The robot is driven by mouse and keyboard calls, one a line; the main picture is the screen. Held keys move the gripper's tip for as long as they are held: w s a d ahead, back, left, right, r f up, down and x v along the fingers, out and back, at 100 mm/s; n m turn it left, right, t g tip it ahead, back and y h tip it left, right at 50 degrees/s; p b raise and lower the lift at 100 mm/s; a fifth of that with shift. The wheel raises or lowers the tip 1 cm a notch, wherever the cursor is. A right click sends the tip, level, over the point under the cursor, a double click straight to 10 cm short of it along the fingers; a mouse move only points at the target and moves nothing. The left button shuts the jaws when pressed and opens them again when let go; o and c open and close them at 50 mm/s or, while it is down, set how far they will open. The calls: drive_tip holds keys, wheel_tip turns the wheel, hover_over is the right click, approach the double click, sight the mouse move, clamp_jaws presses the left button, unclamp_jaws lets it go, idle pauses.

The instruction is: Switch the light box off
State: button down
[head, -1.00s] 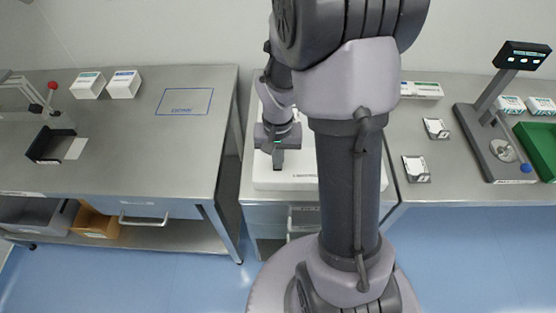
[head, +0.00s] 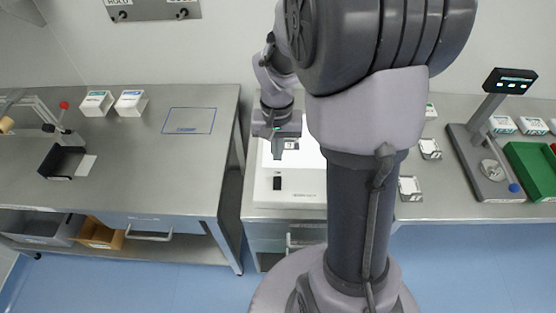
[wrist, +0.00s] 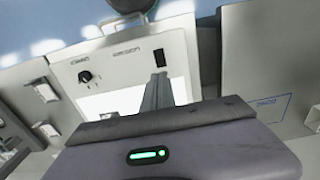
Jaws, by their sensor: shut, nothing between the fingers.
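The light box (head: 262,190) is a low white box on the middle bench, partly hidden behind my arm. Its panel (head: 310,155) looks bright white, and it also glows in the wrist view (wrist: 118,102). A black switch (head: 277,183) sits on its front strip; the wrist view shows it too (wrist: 161,58), but which way it is set cannot be told. A black knob (wrist: 85,76) is on the same strip. My gripper (head: 277,155) is shut and empty, above the panel and behind the switch. In the wrist view its fingertips (wrist: 160,74) point towards the switch.
A steel bench (head: 150,165) stands left, with white boxes and a blue-outlined area. A gap separates it from the middle bench. On the right are small card holders (head: 411,188), a scale-like stand (head: 480,165) and a green tray (head: 530,165).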

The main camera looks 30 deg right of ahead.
sight(277, 188)
wheel_tip(277, 188, up, 2)
drive_tip(key=shift+r, duration=0.2)
drive_tip(key=f+b, duration=0.3)
drive_tip(key=f, duration=0.1)
drive_tip(key=f+b, duration=0.3)
drive_tip(key=f, duration=0.2)
drive_tip(key=s+a+f+b, duration=0.1)
drive_tip(key=f+b, duration=0.2)
drive_tip(key=f, duration=0.2)
drive_tip(key=shift+b, duration=0.3)
drive_tip(key=shift+s+f, duration=0.3)
idle(0.3)
